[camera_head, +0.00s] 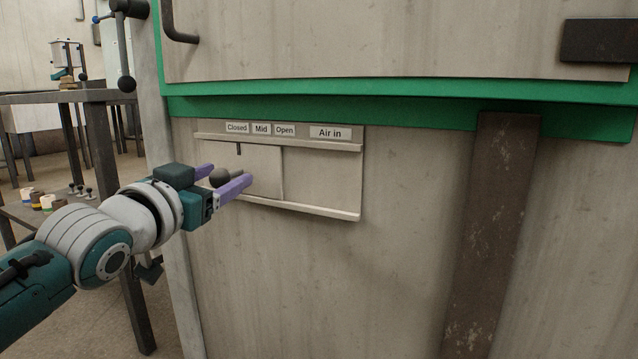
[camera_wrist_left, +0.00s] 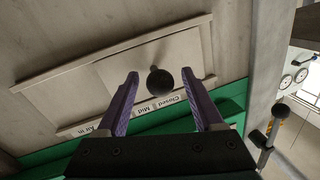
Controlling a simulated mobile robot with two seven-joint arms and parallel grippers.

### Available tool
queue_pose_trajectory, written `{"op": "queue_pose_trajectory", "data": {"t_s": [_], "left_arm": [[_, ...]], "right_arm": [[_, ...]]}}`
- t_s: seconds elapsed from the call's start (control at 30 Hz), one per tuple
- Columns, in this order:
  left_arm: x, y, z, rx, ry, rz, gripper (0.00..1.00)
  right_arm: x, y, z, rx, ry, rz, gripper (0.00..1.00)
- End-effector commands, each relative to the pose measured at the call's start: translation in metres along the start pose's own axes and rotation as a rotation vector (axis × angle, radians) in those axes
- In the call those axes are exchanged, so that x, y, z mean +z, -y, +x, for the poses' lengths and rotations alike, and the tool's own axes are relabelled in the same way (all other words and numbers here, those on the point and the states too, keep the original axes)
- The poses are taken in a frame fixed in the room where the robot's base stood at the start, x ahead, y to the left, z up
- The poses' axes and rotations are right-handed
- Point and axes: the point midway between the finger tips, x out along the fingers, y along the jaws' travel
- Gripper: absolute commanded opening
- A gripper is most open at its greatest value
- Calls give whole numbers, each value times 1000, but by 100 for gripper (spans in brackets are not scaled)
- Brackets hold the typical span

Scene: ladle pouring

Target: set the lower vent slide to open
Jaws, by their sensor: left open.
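The lower vent slide (camera_head: 262,173) is a pale plate in a railed frame under the labels Closed, Mid and Open (camera_head: 285,130). It sits at the left of the frame, and its dark index mark (camera_head: 239,150) is below the Closed label (camera_head: 237,128). Its dark round knob (camera_head: 219,177) sticks out from the plate. My left gripper (camera_head: 227,176) is open, with its purple fingers on either side of the knob. In the left wrist view the knob (camera_wrist_left: 160,82) sits between the open fingertips (camera_wrist_left: 160,76), with gaps visible on both sides. My right gripper is not in view.
A green band (camera_head: 400,104) runs above the vent, below an upper panel with a dark handle (camera_head: 180,22). A rusty vertical bar (camera_head: 492,230) stands to the right. A dark metal table (camera_head: 90,97) with small items is at the left. The panel below the vent is clear.

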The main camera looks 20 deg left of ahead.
Motion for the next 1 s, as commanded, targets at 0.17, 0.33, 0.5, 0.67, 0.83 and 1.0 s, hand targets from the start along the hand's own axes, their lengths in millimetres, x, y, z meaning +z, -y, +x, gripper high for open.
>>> {"op": "queue_pose_trajectory", "data": {"t_s": [0.17, 0.33, 0.5, 0.67, 0.83, 1.0], "left_arm": [[0, 0, 1, 0, 1, 0, 68], [0, 0, 1, 0, 1, 0, 57], [0, 0, 0, 0, 1, 0, 38], [0, 0, 0, 0, 1, 0, 20], [0, 0, 0, 0, 1, 1, 1], [0, 0, 0, 0, 1, 0, 0]], "right_arm": [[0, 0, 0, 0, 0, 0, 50], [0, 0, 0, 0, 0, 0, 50], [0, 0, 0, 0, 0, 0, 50], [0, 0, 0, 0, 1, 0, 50], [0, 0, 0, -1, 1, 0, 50], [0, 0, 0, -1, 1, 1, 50]]}}
